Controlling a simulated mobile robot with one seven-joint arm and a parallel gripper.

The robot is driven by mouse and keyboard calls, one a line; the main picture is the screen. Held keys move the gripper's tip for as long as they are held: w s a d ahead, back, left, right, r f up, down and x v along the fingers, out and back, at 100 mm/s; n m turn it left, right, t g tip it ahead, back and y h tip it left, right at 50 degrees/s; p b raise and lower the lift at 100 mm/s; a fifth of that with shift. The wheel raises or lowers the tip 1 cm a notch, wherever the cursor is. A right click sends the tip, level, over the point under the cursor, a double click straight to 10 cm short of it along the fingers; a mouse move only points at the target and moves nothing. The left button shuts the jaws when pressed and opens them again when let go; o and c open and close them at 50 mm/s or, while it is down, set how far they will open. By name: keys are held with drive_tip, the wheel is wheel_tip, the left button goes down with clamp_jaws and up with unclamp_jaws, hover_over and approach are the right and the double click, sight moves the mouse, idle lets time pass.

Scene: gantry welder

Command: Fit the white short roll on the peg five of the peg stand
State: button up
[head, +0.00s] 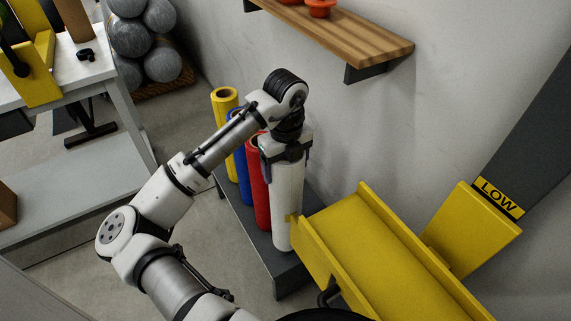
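The white roll (288,205) stands upright at the near end of the dark grey peg stand (290,277), beside the red roll. My gripper (285,160) is over its top end from above, with dark finger parts on either side of the roll. Whether the fingers press on it is not clear. The roll's lower end is at or just above the stand's top; I cannot tell which. The peg under it is hidden. Red (258,190), blue (238,160) and yellow (224,100) rolls stand in a row behind it.
A yellow channel-shaped part (375,245) is close to the right of the white roll. A wooden shelf (350,32) is on the wall above. A workbench (60,110) stands at the left, with grey cylinders (145,38) behind. Floor is open between bench and stand.

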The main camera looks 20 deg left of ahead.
drive_tip(key=shift+f+b, duration=2.45)
drive_tip(key=shift+f, duration=1.05)
drive_tip(key=o, duration=2)
drive_tip(key=shift+r, duration=0.1)
drive_tip(key=shift+f, duration=0.2)
